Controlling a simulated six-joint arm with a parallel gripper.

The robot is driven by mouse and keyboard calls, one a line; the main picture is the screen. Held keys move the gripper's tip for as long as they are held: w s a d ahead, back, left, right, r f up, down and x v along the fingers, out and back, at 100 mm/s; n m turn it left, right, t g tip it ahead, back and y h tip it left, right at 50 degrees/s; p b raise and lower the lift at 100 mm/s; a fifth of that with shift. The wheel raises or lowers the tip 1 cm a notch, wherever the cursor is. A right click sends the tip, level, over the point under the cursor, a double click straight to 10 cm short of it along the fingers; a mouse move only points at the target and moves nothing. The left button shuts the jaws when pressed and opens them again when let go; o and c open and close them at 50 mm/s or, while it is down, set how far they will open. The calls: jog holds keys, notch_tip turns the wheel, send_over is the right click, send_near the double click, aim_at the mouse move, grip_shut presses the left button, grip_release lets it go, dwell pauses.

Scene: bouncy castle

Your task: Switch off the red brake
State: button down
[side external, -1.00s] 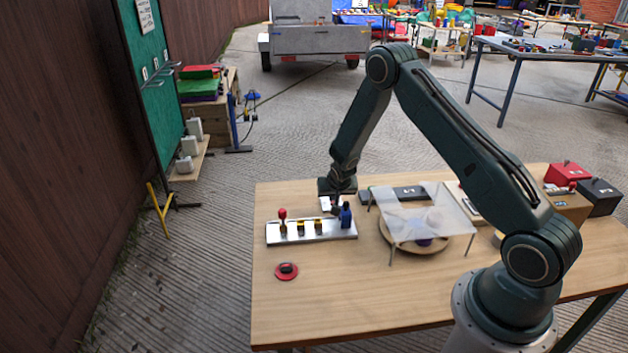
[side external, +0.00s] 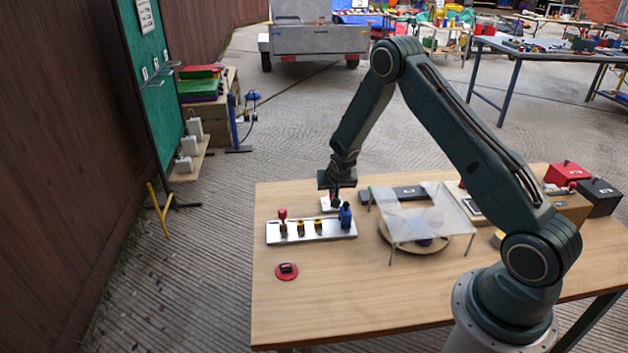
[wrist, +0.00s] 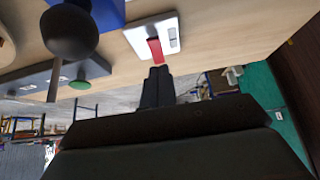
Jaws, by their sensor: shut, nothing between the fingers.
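A white plate (wrist: 152,34) carries a red lever (wrist: 155,50) beside a small pale label. In the side external view the white plate (side external: 326,204) lies on the table behind the metal lever panel, partly hidden by my gripper. My gripper (side external: 335,197) points down over this plate. In the wrist view its dark fingers (wrist: 158,70) are together and empty, with their tips close to the end of the red lever. I cannot tell whether they touch. A red-knobbed lever (side external: 282,214) stands upright at the left of the metal panel (side external: 310,236).
The panel also has two yellow pieces and a blue lever (side external: 346,214), close to my gripper. A clear cover on legs (side external: 428,205) stands over a round wooden tray to the right. A red button (side external: 287,271) lies at the front left.

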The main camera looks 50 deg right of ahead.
notch_tip(320, 180, up, 2)
jog(key=shift+r, duration=0.15)
jog(key=s+a+f+v, duration=0.1)
jog(key=v, duration=0.9)
jog(key=shift+s+a+f, duration=0.1)
